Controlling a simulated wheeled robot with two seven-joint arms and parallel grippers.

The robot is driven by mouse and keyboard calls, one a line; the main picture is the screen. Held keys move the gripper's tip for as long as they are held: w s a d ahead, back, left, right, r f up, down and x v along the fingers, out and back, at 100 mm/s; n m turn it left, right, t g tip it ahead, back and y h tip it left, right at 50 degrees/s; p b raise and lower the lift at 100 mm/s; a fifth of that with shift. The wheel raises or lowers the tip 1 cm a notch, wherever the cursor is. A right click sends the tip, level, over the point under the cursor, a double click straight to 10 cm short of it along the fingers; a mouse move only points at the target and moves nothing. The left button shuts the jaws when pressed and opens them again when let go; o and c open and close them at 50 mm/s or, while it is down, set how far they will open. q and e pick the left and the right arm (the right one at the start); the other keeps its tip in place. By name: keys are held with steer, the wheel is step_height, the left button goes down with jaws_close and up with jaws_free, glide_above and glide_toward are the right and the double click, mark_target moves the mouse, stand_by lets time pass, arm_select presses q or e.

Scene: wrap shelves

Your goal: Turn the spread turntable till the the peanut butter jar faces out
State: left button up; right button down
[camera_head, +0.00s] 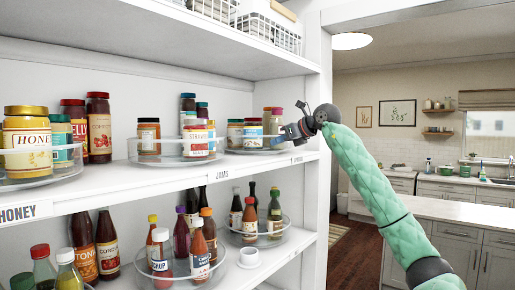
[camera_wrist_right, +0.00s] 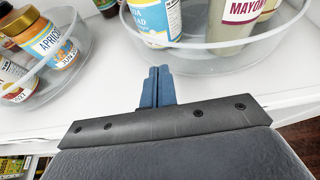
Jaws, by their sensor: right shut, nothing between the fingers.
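The right-hand clear turntable (camera_head: 240,151) on the middle shelf carries several jars. Its shelf label is too small to read. In the right wrist view its clear rim (camera_wrist_right: 213,52) holds a blue-labelled jar (camera_wrist_right: 153,18) and a jar marked MAYO (camera_wrist_right: 237,20). I cannot tell which jar is peanut butter; no readable label shows it. My right gripper (camera_head: 281,137) is at the turntable's right front. In the wrist view its blue fingers (camera_wrist_right: 158,84) are together and empty, pointing at the rim; I cannot tell whether they touch. My left gripper is out of view.
The jam turntable (camera_head: 172,160) is just left, with an apricot jar (camera_wrist_right: 51,42) near its rim. The honey turntable (camera_head: 40,181) is further left. A shelf upright (camera_head: 319,80) is close on the right.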

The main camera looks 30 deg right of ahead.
steer(key=shift+w+d+p, duration=0.15)
steer(key=shift+w+p, duration=0.3)
steer(key=shift+w, duration=0.35)
steer(key=shift+d, duration=0.1)
steer(key=shift+s+d, duration=0.15)
steer(key=shift+d, duration=0.4)
steer(key=shift+s+d, duration=0.15)
steer(key=shift+d, duration=0.35)
steer(key=shift+w+d, duration=0.2)
steer(key=shift+d, duration=0.95)
steer(key=shift+p, duration=0.3)
steer(key=shift+w+d, duration=0.15)
steer(key=shift+d, duration=0.95)
steer(key=shift+w+d+p, duration=0.1)
steer(key=shift+d+p, duration=0.05)
steer(key=shift+p, duration=0.25)
